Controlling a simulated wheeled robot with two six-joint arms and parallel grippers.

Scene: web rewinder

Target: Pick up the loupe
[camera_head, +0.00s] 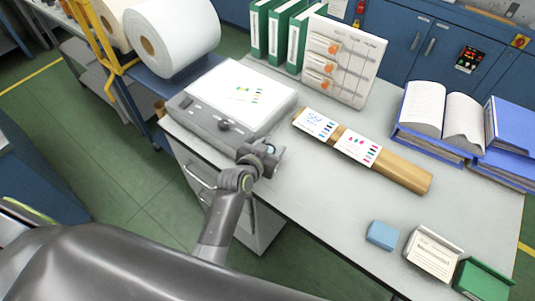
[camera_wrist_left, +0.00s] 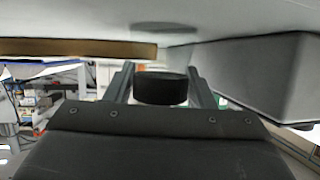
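The loupe (camera_wrist_left: 160,88) is a short black cylinder in the left wrist view, between the two fingers of my left gripper (camera_wrist_left: 162,86). Both fingers appear to touch its sides, so the gripper looks shut on it. A dark round shadow lies on the grey tabletop (camera_wrist_left: 240,22), with a gap between it and the loupe, so the loupe looks held clear of the surface. In the head view my left gripper (camera_head: 268,154) is over the table beside the grey control unit; the loupe (camera_head: 270,149) is mostly hidden there. My right gripper is not in view.
The grey light box (camera_head: 205,120) with a printed sheet stands left of the gripper. A brown tube (camera_head: 405,174) with print cards lies to the right. A blue block (camera_head: 382,235), a card holder (camera_head: 433,253) and binders (camera_head: 512,135) are farther right. The middle front is clear.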

